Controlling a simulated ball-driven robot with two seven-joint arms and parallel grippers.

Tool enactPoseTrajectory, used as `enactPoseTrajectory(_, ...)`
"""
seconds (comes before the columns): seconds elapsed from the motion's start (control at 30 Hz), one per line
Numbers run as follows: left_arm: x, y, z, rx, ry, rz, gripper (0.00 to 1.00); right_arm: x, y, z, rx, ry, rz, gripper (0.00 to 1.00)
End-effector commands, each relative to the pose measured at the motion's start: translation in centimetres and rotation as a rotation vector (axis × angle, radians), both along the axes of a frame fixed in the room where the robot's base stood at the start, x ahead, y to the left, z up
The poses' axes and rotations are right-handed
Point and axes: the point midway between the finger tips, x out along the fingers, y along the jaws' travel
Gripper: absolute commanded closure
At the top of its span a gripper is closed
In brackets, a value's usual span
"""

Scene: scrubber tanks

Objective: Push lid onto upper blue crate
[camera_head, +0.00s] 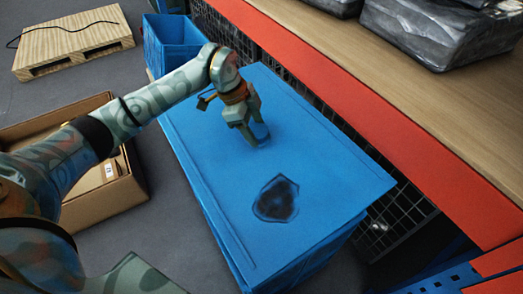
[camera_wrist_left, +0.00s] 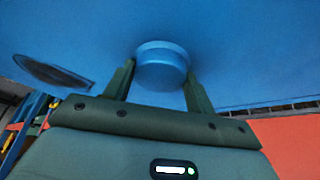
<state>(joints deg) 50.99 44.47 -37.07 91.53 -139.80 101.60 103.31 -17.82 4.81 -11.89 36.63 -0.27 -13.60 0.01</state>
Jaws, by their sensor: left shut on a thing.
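The blue lid (camera_head: 207,172) is a wide flat panel lying over the upper blue crate (camera_head: 228,250), whose wall shows below the lid's near left edge. The lid bears a dark patch (camera_head: 276,199); its right corner juts out past the crate wall below. Whether the lid is fully seated is hard to tell. My left gripper (camera_head: 258,141) points down at the lid's far half. In the left wrist view its fingers (camera_wrist_left: 160,85) are on either side of a round blue knob (camera_wrist_left: 161,66) on the lid, shut on it. My right gripper is not in view.
An orange-edged shelf (camera_head: 400,130) with black wrapped goods (camera_head: 435,28) runs along the right, above wire mesh. An open cardboard box (camera_head: 110,195) stands left of the crate. Another blue crate (camera_head: 172,42) and a wooden pallet (camera_head: 72,40) are at the back.

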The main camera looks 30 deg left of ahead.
Motion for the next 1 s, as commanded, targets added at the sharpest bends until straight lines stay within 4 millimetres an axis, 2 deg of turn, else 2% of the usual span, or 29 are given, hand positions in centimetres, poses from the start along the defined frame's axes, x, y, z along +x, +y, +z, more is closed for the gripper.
enactPoseTrajectory(0.03,0.6,0.2,-3.2,-0.001,0.012,-0.008,0.95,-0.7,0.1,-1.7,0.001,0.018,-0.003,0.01)
enactPoseTrajectory(0.1,1.1,0.6,-5.1,-0.001,0.013,-0.022,0.95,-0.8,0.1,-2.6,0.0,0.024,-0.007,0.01)
enactPoseTrajectory(0.2,1.5,1.0,-6.7,0.0,0.013,-0.035,0.95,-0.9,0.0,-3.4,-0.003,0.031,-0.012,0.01)
enactPoseTrajectory(0.5,1.7,1.1,-8.8,0.001,0.011,-0.045,0.95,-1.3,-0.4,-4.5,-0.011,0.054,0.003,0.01)
enactPoseTrajectory(0.6,1.7,1.1,-10.0,0.001,0.014,-0.044,0.95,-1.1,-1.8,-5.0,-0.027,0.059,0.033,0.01)
enactPoseTrajectory(0.8,1.7,1.1,-12.0,0.001,0.015,-0.044,0.95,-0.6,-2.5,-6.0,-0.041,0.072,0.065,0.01)
enactPoseTrajectory(1.0,1.7,1.1,-12.7,0.001,0.009,-0.044,0.95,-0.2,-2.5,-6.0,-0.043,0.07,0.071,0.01)
